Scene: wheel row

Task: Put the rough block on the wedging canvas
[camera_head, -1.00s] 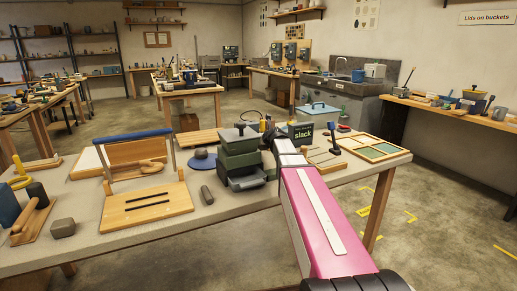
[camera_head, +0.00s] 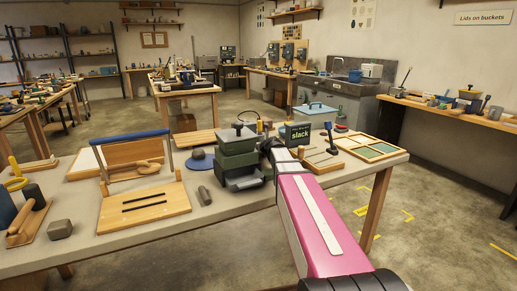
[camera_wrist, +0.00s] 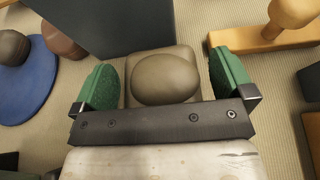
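In the wrist view my gripper (camera_wrist: 165,82) is open, with its green pads apart on either side of a grey-brown squarish block (camera_wrist: 158,58) with a rounded lump (camera_wrist: 165,79) over it. Gaps show between the pads and these pieces. I cannot tell whether this is the rough block. In the head view my pink arm reaches over the table beside the green box stack; its fingers are hidden. A small grey block (camera_head: 60,229) sits at the table's front left. A pale board (camera_head: 86,160) lies at the back left; I cannot tell whether it is the wedging canvas.
The green box stack (camera_head: 240,155) stands mid-table. A blue disc (camera_wrist: 28,82) with a dark ball lies left in the wrist view; a wooden tool (camera_wrist: 265,45) lies upper right. A slotted wooden board (camera_head: 148,207) and a dark cylinder (camera_head: 205,195) lie left of the stack.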

